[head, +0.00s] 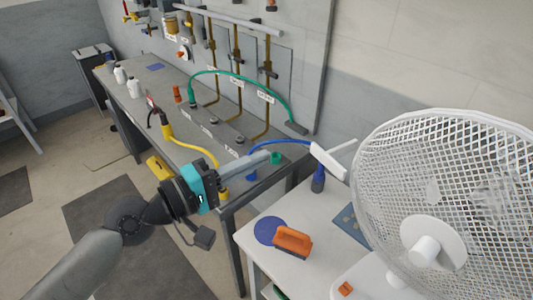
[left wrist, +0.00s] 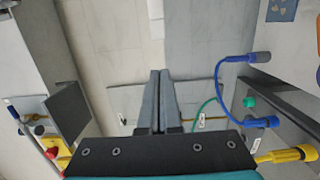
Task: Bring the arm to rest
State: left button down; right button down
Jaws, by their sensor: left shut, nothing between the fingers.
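My left arm comes in from the lower left in the head view, with a teal band at the wrist. My left gripper (head: 268,156) is held out to the right, over the front corner of the grey bench (head: 185,121). Its two grey fingers lie together with nothing between them. In the left wrist view the left gripper (left wrist: 159,74) also shows its fingers side by side and empty. I do not see my right gripper.
Yellow (head: 196,148), green (head: 245,78) and blue (head: 287,142) hoses run along the bench near my gripper. A white fan (head: 440,190) stands at the right. A white table (head: 262,206) holds an orange brush (head: 292,241). The floor at lower left is clear.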

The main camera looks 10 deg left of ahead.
pick_arm(q)
jog(key=shift+s+a, duration=0.15)
jog(key=shift+s, duration=0.15)
pick_arm(e)
jog(key=shift+w+a+f, duration=0.1)
jog(key=shift+w+a, duration=0.15)
jog(key=shift+a, duration=0.55)
